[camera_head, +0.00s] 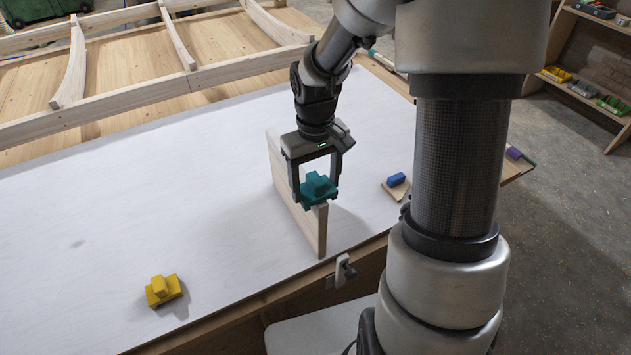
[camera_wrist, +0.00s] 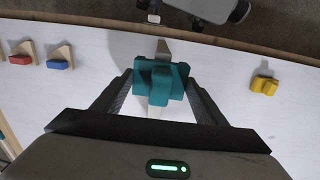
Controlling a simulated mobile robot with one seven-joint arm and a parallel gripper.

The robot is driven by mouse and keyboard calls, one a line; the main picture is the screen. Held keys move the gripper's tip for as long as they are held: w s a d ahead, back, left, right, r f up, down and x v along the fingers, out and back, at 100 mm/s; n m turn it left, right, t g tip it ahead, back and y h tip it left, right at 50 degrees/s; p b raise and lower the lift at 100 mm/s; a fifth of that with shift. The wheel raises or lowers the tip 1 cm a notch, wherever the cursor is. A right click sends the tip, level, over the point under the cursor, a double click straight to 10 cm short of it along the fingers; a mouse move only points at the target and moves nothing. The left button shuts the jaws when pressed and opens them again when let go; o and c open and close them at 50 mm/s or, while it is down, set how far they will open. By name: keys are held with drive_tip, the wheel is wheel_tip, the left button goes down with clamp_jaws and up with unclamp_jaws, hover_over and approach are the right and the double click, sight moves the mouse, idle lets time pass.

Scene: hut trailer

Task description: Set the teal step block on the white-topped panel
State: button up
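The teal step block (camera_head: 318,188) is between the two fingers of my gripper (camera_head: 318,190), which look closed against its sides. It also shows between the fingers in the wrist view (camera_wrist: 160,80). The block is at the top edge of an upright pale board (camera_head: 321,232); whether it touches the board I cannot tell. The white-topped panel (camera_head: 120,220) lies below, a wide flat surface, with the board standing across it. Part of the panel is hidden behind my arm.
A yellow step block (camera_head: 164,290) sits on the panel at front left; a blue block (camera_head: 396,180) on a wooden piece is to the right. A red block (camera_wrist: 20,60) shows in the wrist view. A clamp (camera_head: 341,271) is at the front edge. The panel's left middle is clear.

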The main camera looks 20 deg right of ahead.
sight(315, 179)
drive_tip(key=o, duration=0.4)
drive_tip(key=shift+o, duration=0.2)
drive_tip(key=shift+r, duration=0.15)
wheel_tip(315, 179, up, 13)
drive_tip(key=p, duration=0.2)
drive_tip(key=s+a+r+m+t+p, duration=0.1)
drive_tip(key=s+r+t, duration=0.4)
drive_tip(key=s+r, duration=0.7)
drive_tip(key=s+m+p, duration=0.1)
drive_tip(key=s, duration=0.2)
drive_tip(key=shift+a+t+p, duration=0.3)
drive_tip(key=shift+a+p, duration=0.05)
drive_tip(key=shift+a, duration=0.05)
